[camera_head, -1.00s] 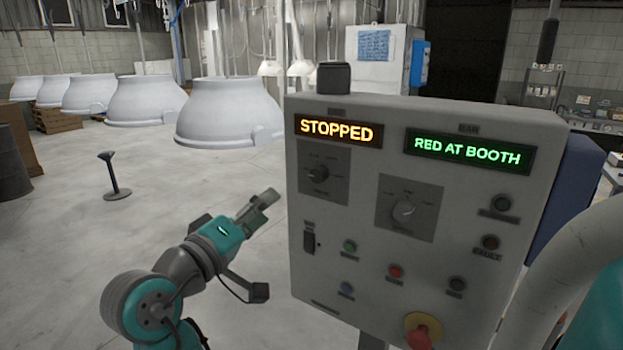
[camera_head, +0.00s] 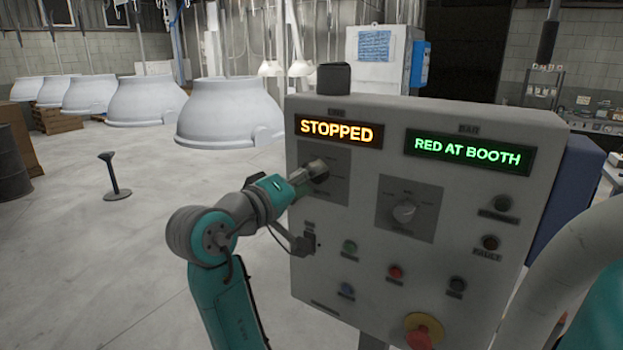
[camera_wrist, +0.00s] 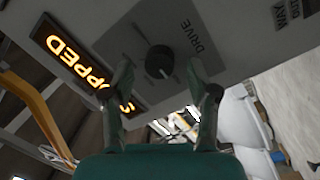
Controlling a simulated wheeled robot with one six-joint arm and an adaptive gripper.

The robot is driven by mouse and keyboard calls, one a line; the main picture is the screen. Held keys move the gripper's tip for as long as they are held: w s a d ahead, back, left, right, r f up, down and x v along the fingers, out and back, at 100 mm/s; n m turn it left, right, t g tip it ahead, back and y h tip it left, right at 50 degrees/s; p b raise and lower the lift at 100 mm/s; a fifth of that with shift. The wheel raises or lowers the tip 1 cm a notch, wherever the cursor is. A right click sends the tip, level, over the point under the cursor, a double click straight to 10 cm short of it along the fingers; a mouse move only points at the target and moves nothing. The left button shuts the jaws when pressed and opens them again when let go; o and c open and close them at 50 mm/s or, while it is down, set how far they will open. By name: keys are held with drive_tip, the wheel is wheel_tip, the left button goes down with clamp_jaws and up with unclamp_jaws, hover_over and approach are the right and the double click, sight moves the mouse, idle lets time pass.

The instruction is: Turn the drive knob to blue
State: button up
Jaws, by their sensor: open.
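The drive knob (camera_wrist: 158,62) is a round dark knob on a grey plate (camera_wrist: 128,38) marked DRIVE in the wrist view. A small pale mark shows at its lower edge, but the colour positions around it cannot be read. My gripper (camera_wrist: 162,84) is open, with one finger on each side of the knob in this view; contact cannot be told. In the head view my gripper (camera_head: 312,172) is at the upper-left plate of the grey control panel (camera_head: 470,265) and hides the knob there.
The panel carries an orange STOPPED display (camera_head: 335,129) and a green RED AT BOOTH display (camera_head: 468,152). A second knob (camera_head: 404,211) lies right of my gripper. Several buttons and a red emergency stop (camera_head: 424,334) sit below. White hoods (camera_head: 229,112) hang at left.

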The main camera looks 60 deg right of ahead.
drive_tip(key=shift+s+d, duration=0.1)
drive_tip(key=shift+d, duration=0.55)
clamp_jaws()
drive_tip(key=shift+m, duration=0.3)
drive_tip(key=m, duration=0.5)
drive_tip(key=m+t, duration=0.1)
drive_tip(key=m, duration=0.4)
drive_tip(key=shift+r+m+y, duration=0.1)
drive_tip(key=shift+m+y, duration=0.2)
drive_tip(key=shift+y, duration=0.1)
